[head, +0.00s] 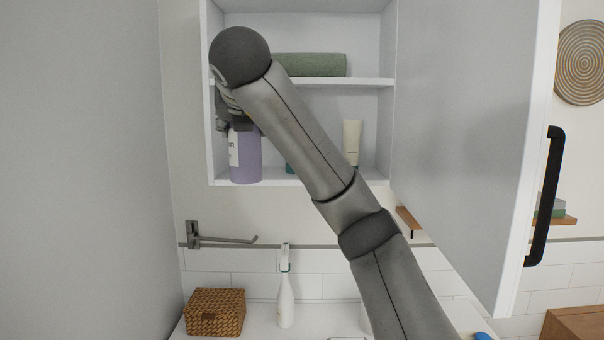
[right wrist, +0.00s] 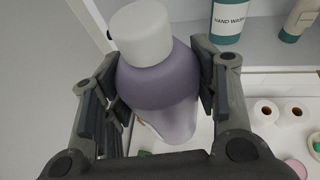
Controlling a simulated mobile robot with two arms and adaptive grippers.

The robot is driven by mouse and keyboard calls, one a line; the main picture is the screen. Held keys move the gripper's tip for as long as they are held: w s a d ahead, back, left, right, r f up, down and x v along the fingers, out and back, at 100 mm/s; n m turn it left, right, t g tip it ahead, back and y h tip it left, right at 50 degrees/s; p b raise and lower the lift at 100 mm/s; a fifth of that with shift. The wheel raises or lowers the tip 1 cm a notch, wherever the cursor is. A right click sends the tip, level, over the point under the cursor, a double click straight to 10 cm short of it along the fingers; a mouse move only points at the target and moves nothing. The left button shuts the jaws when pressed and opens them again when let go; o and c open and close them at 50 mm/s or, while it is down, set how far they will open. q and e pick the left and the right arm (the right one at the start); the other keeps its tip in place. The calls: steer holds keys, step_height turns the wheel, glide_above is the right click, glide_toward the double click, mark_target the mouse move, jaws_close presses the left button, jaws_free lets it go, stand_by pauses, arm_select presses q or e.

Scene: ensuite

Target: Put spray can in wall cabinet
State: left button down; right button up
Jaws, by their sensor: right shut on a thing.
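The spray can is a purple can (head: 246,158) with a label, at the left front of the wall cabinet's lower shelf opening. Its white cap shows in the right wrist view, above the purple body (right wrist: 160,85). My right gripper (head: 236,118) is shut around the can's upper body, which is upright or nearly so. In the right wrist view the can's base lies over the counter side of the shelf edge; I cannot tell if it touches the shelf. The white wall cabinet (head: 388,130) stands open. My left gripper is not in view.
The open cabinet door (head: 470,130) fills the right side. The lower shelf holds a hand wash bottle (right wrist: 229,22) and a cream tube (head: 352,140). A green rolled towel (head: 315,65) lies above. Below are a wicker box (head: 215,312), a white spray bottle (head: 286,300) and a wall rail (head: 225,239).

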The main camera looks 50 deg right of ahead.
steer(key=w+d+f+p, duration=0.2)
steer(key=w+d+p, duration=0.7)
steer(key=w+d, duration=0.3)
steer(key=shift+w+d+f+p, duration=0.35)
steer(key=shift+w+f, duration=0.05)
steer(key=shift+w, duration=0.05)
steer(key=shift+a+f, duration=0.1)
steer(key=shift+f, duration=0.05)
steer(key=o, duration=1.2)
steer(key=shift+c, duration=0.2)
